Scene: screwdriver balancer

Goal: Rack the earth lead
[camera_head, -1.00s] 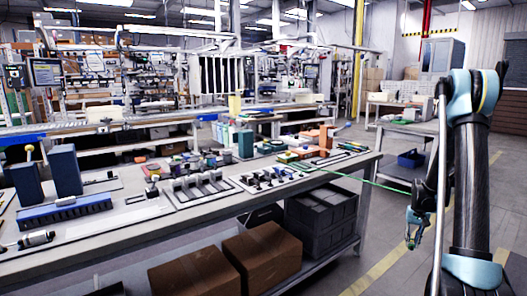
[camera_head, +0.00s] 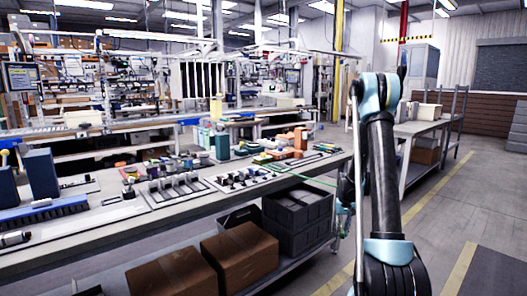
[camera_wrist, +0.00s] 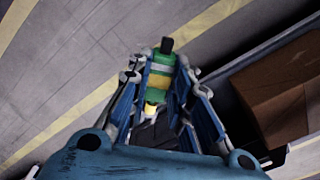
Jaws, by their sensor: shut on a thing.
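The earth lead (camera_head: 318,181) shows in the head view as a thin green line running from the bench's right part towards my gripper (camera_head: 345,212). In the wrist view my gripper (camera_wrist: 160,88) is shut on the lead's green and yellow end (camera_wrist: 160,72), which has a black tip pointing away from the palm. My gripper hangs over the aisle floor, just off the bench's right end and below its top. In the head view the gripper is small and partly dark. I cannot make out the rack for the lead.
The long workbench (camera_head: 105,222) carries trays, blue-black blocks and small tools. Cardboard boxes (camera_head: 240,255) and dark crates (camera_head: 298,218) sit on its lower shelf; a box also shows at right in the wrist view (camera_wrist: 285,100). Another table (camera_head: 420,128) stands behind my arm. Floor at right is open.

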